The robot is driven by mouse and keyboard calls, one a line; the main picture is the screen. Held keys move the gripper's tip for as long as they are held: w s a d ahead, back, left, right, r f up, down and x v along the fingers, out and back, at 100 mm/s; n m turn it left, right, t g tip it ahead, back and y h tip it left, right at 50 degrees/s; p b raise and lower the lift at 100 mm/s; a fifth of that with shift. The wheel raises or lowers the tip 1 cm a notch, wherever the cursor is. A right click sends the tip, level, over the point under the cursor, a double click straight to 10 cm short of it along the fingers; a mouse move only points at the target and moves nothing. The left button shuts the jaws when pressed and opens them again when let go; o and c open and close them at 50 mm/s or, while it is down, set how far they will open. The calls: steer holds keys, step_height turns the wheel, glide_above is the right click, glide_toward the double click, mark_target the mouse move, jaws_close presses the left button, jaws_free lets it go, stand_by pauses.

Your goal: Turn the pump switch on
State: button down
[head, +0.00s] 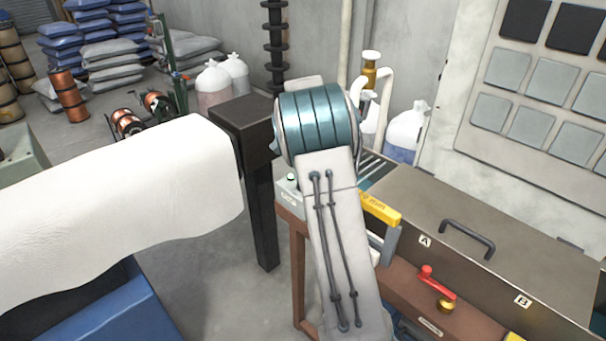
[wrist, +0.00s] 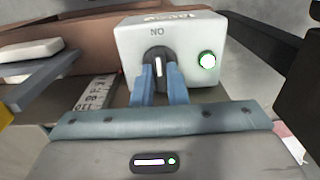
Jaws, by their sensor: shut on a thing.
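The pump switch is a pale box (wrist: 185,38) with a black rotary knob (wrist: 156,54) and a lit green lamp (wrist: 207,60) on its face. The knob's white mark stands upright in the wrist view, in line with the ON lettering above it. My gripper (wrist: 161,80) has its two blue fingers shut on the sides of the knob. In the head view the box (head: 287,196) shows only in part at the left of my arm, with a green spot on it. My gripper is hidden there behind my arm.
A bench with a dark lid and black handle (head: 467,238) stands at the right. It carries a red lever (head: 436,282) and a yellow part (head: 379,207). A black post (head: 261,210) stands left of my arm. Bottles and sacks fill the back.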

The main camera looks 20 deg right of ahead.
steer(key=shift+d, duration=0.1)
stand_by(0.3)
steer(key=c, duration=1.4)
jaws_free()
steer(key=shift+c, duration=0.2)
step_height(320, 180, up, 14)
steer(key=shift+b, duration=0.4)
